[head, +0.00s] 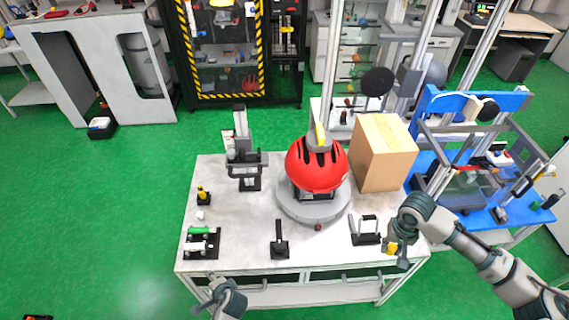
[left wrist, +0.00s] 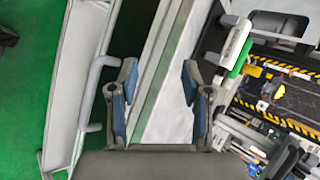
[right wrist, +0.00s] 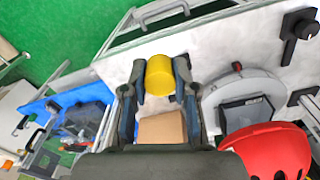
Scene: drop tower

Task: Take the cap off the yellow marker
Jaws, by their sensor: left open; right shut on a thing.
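My right gripper (head: 397,258) is at the table's front right corner, shut on a yellow cylinder (right wrist: 160,76). The same yellow cylinder shows small between the fingers in the head view (head: 391,247). I cannot tell whether it is the whole marker or only its cap; the fingers hide part of it. A small yellow-topped object on a black base (head: 203,195) stands at the table's left side. My left gripper (head: 212,296) is at the front left edge of the table. In the left wrist view its fingers (left wrist: 158,75) are apart with nothing between them.
The grey table (head: 245,215) carries a red helmet (head: 315,167) on a round base, a cardboard box (head: 384,152), several black stands and a green-and-white item (head: 200,231) at the left. A blue table (head: 425,165) with a metal frame adjoins at the right.

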